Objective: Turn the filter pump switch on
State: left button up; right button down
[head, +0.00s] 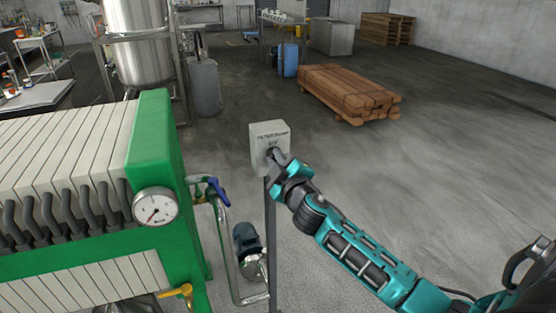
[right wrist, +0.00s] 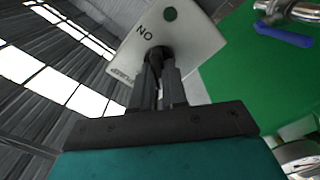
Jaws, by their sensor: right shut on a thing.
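The filter pump switch box (head: 269,131) is a pale grey box with dark lettering on top of a thin post, near the middle of the head view. My right gripper (head: 274,159) reaches it from the lower right, its fingers at the front face. In the right wrist view the box face (right wrist: 193,48) shows the word ON and a dark round spot. There my right gripper (right wrist: 158,66) is shut on the dark switch knob (right wrist: 157,52). The fingers hide most of the knob, so its exact setting is unclear. My left gripper is not in view.
A green filter press (head: 170,130) with a pressure gauge (head: 155,206) stands left of the switch. A blue-handled valve (head: 218,190) and a pump motor (head: 246,238) sit between press and post. Planks (head: 345,90) lie behind. Floor to the right is clear.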

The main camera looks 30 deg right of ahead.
jog(key=shift+f+n, duration=0.15)
jog(key=shift+n, duration=3.65)
jog(key=c, duration=1.2)
grip_release()
jog(key=shift+o, duration=0.2)
jog(key=b+v, duration=0.1)
jog(key=v, duration=1.2)
jog(key=shift+f, duration=0.15)
